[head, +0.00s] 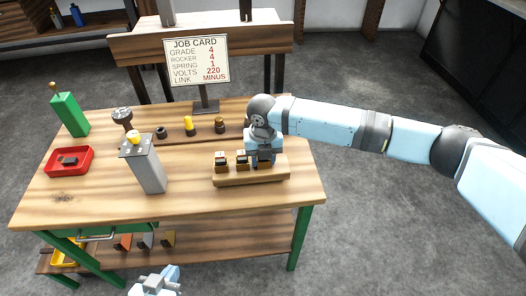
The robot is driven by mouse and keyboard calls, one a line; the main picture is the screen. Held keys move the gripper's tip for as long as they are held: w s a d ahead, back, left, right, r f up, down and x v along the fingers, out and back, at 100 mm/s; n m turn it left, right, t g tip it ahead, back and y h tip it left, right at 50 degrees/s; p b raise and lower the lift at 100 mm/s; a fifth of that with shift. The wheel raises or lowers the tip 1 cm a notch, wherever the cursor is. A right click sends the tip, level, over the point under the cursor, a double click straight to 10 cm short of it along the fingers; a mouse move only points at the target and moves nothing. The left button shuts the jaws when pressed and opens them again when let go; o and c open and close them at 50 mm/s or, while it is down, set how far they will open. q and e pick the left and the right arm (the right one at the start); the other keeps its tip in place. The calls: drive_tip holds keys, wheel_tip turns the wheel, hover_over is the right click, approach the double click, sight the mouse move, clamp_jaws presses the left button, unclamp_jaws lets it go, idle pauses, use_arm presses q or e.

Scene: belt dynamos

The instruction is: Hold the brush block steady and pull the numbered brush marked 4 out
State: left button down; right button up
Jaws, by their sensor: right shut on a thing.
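The brush block (232,180) is a long light-wood block on the right half of the bench top. Several dark-topped brushes stand in it in a row, among them a left one (221,160) and a middle one (242,161); their numbers are too small to read. My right gripper (264,154) points down at the block's right end and is shut on the right-end brush (265,160), which it partly hides. My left gripper (155,283) is at the bottom edge of the picture, in front of the bench and away from the block; its fingers do not show clearly.
A job card (197,61) reads grade 4, rocker 4, spring 1, volts 220, link minus. A grey post (148,170) with a yellow top stands left of the block. A red tray (70,172) and green box (69,115) are at left. The bench's front right is clear.

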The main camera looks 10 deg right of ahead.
drive_tip(key=shift+f+p, duration=0.3)
drive_tip(key=shift+f, duration=0.45)
idle(0.8)
drive_tip(key=shift+p, duration=0.45)
idle(0.6)
drive_tip(key=shift+s+f, duration=0.1)
drive_tip(key=shift+f, duration=0.05)
